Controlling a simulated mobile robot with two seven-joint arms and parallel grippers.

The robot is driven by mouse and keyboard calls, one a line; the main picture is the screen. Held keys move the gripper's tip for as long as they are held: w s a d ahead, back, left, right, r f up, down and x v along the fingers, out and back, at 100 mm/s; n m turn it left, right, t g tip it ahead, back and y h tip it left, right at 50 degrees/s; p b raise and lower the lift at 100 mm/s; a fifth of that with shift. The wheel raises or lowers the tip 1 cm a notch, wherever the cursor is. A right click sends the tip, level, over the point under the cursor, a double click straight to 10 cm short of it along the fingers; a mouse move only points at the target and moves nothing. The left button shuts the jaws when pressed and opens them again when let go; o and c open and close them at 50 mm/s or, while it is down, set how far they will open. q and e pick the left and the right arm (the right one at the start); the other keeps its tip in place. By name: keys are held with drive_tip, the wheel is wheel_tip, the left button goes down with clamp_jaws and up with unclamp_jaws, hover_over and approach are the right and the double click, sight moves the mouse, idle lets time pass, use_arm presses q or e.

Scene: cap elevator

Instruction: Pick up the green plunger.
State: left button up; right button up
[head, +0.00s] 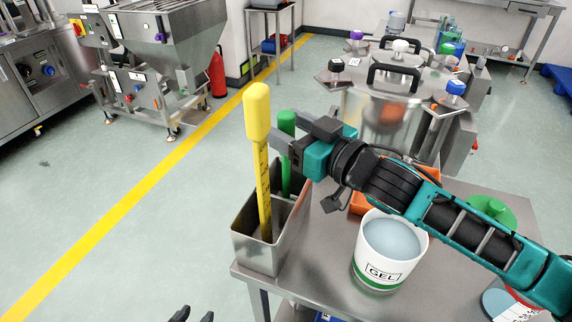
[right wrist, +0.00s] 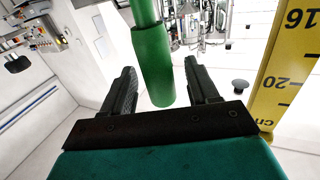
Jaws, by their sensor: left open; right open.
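The green plunger (head: 287,122) stands upright in a metal bin (head: 262,255), behind and to the right of a yellow plunger-like tool (head: 257,110) with a marked scale. My right gripper (head: 284,146) is open at the upper part of the green plunger. In the right wrist view, the green handle (right wrist: 154,68) lies between the two spread fingers, with a gap visible on each side. The yellow scale (right wrist: 290,70) shows at right there, outside the fingers. My left gripper (head: 193,315) shows only its dark fingertips at the bottom edge, open and empty.
The bin stands at the left end of a steel table (head: 322,276). A white GEL bucket (head: 370,272) stands right of it, with an orange bin (head: 362,206) behind.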

drive_tip(key=shift+w+a, duration=0.15)
clamp_jaws()
idle(0.5)
